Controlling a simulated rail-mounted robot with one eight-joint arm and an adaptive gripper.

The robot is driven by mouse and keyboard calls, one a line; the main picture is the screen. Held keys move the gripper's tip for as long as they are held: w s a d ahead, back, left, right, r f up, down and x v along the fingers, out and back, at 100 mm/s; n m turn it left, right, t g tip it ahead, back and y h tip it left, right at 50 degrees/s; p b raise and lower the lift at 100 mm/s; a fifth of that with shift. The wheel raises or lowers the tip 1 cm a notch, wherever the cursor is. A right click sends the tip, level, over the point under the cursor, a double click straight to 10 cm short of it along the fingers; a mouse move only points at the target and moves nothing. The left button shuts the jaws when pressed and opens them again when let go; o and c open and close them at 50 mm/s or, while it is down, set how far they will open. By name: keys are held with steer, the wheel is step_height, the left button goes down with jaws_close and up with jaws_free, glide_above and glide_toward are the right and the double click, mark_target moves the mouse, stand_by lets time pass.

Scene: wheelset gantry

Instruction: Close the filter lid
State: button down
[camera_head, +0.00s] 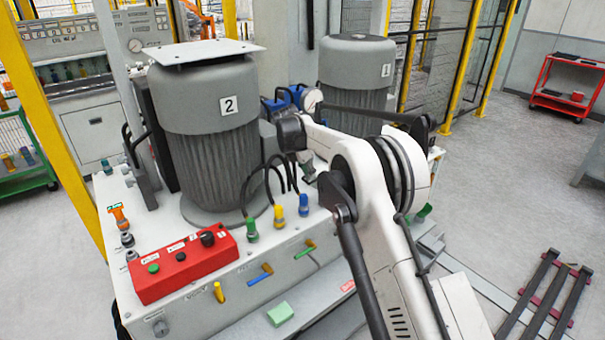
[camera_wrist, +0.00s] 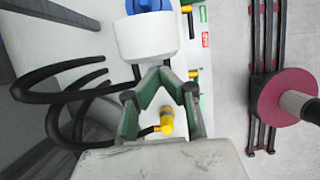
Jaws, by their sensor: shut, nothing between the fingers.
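A white cylindrical housing (camera_wrist: 147,38) with a blue top part (camera_wrist: 148,6) is at the top of the wrist view, cut off by the frame edge. It looks like the filter, but I cannot tell the lid's position from this. My gripper (camera_wrist: 159,74) is shut and empty, its green-sided fingers drawn together just below the housing in the picture. I cannot tell whether the fingertips touch it. In the head view my arm covers much of the area around the gripper, and the filter is not clearly visible.
Two grey motors, marked 2 (camera_head: 205,130) and 1 (camera_head: 355,72), stand on the white unit. A red control box (camera_head: 183,266) sits at its front left. Black hoses (camera_wrist: 70,85) curve left of the fingers; a yellow fitting (camera_wrist: 166,121) shows between them.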

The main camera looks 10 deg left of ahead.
steer(key=shift+w+d+r, duration=0.1)
steer(key=shift+w+d, duration=0.15)
stand_by(0.3)
